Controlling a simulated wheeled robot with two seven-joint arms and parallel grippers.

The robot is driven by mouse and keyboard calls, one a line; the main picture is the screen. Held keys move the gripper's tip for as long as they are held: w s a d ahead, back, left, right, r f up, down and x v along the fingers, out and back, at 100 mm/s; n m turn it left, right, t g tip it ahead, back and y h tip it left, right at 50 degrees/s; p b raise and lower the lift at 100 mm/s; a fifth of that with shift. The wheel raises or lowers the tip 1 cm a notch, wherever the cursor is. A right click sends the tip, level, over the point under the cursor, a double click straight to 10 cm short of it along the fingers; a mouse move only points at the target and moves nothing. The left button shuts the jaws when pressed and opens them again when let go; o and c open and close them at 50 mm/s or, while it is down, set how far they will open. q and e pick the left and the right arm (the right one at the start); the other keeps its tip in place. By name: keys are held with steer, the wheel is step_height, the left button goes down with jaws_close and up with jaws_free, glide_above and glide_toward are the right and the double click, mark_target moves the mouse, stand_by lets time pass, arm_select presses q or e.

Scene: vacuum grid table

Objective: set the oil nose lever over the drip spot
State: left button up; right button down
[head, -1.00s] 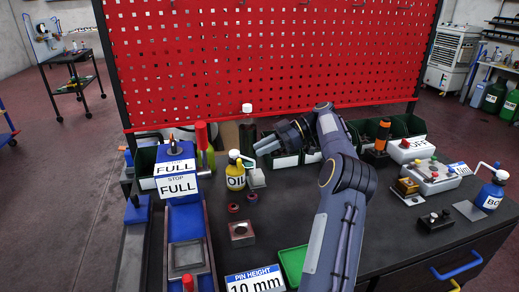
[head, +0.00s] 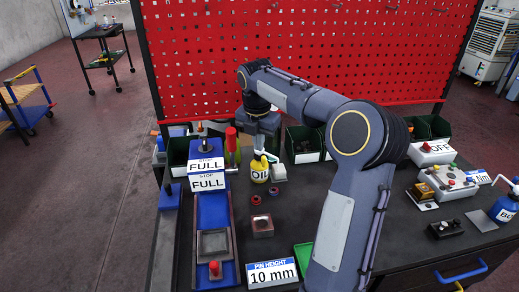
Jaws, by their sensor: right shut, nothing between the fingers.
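The yellow oil can (head: 260,174), labelled OIL, stands on the dark bench. Its white nose (head: 268,156) shows at its top, pointing right. A small light grey pad (head: 279,172), possibly the drip spot, lies just right of the can. My right gripper (head: 259,150) points down at the top of the can and is shut, with nothing between its fingers. It hides much of the can's top, and I cannot tell whether it touches the nose. My left gripper is not in view.
Blue FULL stops (head: 207,182) and a blue rail (head: 214,212) stand to the left. Two small red rings (head: 256,200) and a square block (head: 262,226) lie in front. Green bins (head: 303,144) line the back.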

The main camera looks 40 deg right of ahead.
step_height(320, 180, down, 8)
steer(key=w+d+n+h, duration=0.1)
steer(key=d, duration=0.1)
steer(key=shift+w+p, duration=0.3)
steer(key=shift+p, duration=0.05)
steer(key=shift+s, duration=0.15)
stand_by(0.3)
